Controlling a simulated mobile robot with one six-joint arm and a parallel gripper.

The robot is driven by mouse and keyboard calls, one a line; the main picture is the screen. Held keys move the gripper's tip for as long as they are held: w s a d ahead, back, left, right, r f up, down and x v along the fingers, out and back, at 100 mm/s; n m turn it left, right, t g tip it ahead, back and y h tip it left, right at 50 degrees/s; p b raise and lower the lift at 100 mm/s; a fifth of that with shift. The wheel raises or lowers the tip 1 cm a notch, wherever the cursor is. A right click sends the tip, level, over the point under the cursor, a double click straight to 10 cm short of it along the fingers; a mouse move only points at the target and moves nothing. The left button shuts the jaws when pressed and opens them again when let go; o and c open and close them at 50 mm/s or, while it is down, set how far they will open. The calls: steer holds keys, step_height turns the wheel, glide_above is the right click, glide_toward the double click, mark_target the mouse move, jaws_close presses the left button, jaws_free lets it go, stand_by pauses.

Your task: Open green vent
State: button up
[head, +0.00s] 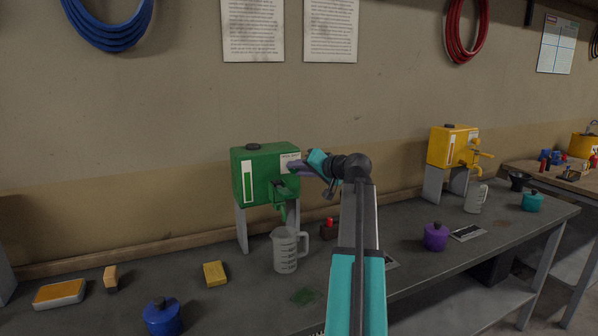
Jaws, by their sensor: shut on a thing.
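The green drum (250,176) stands on grey supports at the back of the bench, with a green tap (281,193) on its front. My gripper (294,167), with purple fingers and teal parts, reaches in from the right against the upper right of the drum's front, beside the white label and above the tap. It is shut on a part there, taken as the green vent. The fingers hide that part, so its position cannot be told. A black cap (253,147) sits on top of the drum.
A clear measuring jug (286,250) stands below the green tap. A dark block with a red top (328,229) is close to its right. A yellow drum (449,148) stands farther right. A blue pot (162,316), yellow sponge (215,273) and purple pot (436,237) are on the bench.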

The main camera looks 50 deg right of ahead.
steer(key=shift+f, duration=0.1)
steer(key=o, duration=1)
steer(key=shift+o, duration=0.2)
steer(key=shift+s, duration=0.15)
steer(key=b+v, duration=0.1)
steer(key=v, duration=1.2)
steer(key=shift+s+r, duration=0.2)
steer(key=shift+s, duration=0.1)
steer(key=shift+r, duration=0.15)
